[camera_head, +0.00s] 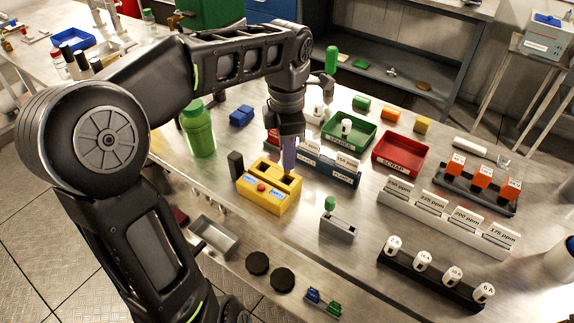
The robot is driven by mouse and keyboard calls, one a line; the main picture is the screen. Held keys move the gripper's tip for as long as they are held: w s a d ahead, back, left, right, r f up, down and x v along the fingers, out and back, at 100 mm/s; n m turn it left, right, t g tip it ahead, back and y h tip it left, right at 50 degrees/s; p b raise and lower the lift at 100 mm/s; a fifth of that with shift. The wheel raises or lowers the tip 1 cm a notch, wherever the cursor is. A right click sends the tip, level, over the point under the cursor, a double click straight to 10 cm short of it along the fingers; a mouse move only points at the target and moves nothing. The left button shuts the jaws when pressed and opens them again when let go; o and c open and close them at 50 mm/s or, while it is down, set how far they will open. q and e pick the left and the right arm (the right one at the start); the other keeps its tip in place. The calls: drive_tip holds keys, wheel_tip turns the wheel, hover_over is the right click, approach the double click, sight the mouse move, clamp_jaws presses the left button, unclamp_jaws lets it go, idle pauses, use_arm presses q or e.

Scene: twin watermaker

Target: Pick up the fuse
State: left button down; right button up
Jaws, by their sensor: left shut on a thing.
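My left gripper (289,155) points down over the right end of a yellow tester box (262,201) with a red button. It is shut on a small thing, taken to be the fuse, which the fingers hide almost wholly. I cannot tell whether it is clear of the box's slot. Several white labelled fuses (423,260) stand upright in a black rack at the lower right. Another white cylinder (346,127) stands in the green tray (365,140). My right gripper is not in view.
A red scrap tray (399,155) lies right of the green one. A blue labelled holder (335,167) stands close right of the gripper. A green bottle (198,132) stands to the left. A grey block (337,229) with a green knob stands in front.

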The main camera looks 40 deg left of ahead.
use_arm(q)
wheel_tip(320, 180, up, 5)
drive_tip(key=shift+p, duration=0.65)
drive_tip(key=shift+f, duration=0.1)
